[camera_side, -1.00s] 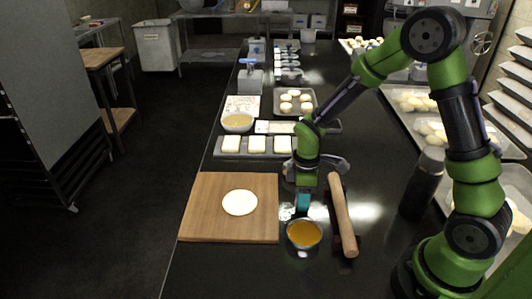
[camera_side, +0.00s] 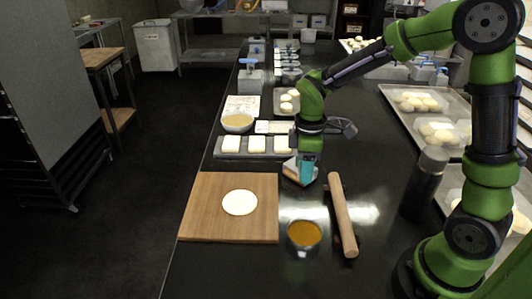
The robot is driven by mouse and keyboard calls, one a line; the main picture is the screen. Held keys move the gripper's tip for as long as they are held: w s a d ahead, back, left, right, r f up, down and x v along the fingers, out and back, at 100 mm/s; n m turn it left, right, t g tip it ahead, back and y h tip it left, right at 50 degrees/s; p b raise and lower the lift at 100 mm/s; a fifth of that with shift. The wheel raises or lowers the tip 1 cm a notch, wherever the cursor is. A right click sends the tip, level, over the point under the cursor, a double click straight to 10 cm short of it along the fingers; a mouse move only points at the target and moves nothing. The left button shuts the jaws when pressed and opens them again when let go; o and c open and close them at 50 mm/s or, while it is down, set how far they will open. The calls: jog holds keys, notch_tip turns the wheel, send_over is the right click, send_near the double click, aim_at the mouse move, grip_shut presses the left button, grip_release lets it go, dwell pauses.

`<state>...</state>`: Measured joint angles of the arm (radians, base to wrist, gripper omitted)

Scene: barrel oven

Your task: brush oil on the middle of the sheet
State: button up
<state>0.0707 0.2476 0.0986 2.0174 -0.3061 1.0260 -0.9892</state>
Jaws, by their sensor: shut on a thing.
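The pale round dough sheet (camera_side: 240,202) lies flat near the middle of the wooden board (camera_side: 200,222). A small bowl of orange-yellow oil (camera_side: 304,234) stands on the dark counter just right of the board. My gripper (camera_side: 308,160) points down above the counter, beyond the bowl and right of the board's far corner. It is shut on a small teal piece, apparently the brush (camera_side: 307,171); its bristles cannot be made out. A whitish and brown item (camera_side: 291,172) shows just behind and beside it; whether they touch cannot be told.
A rolling pin (camera_side: 342,215) lies right of the oil bowl. A dark bottle (camera_side: 427,182) stands farther right. Beyond the board are a tray of square pieces (camera_side: 222,154) and a bowl of pale yellow contents (camera_side: 237,122). The board around the sheet is clear.

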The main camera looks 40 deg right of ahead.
aim_at(304, 235)
jog(key=shift+r, duration=0.1)
dwell(0.4)
jog(key=shift+a+r, duration=0.1)
jog(key=shift+a, duration=0.2)
jog(key=s+a+f+n, duration=0.2)
jog(key=s+a+n, duration=0.4)
jog(key=s+a, duration=0.2)
jog(key=shift+w+d+f, duration=0.1)
jog(key=shift+w+f, duration=0.05)
jog(key=shift+f, duration=2.6)
jog(key=shift+f, duration=0.6)
notch_tip(304, 235, up, 7)
dwell(0.3)
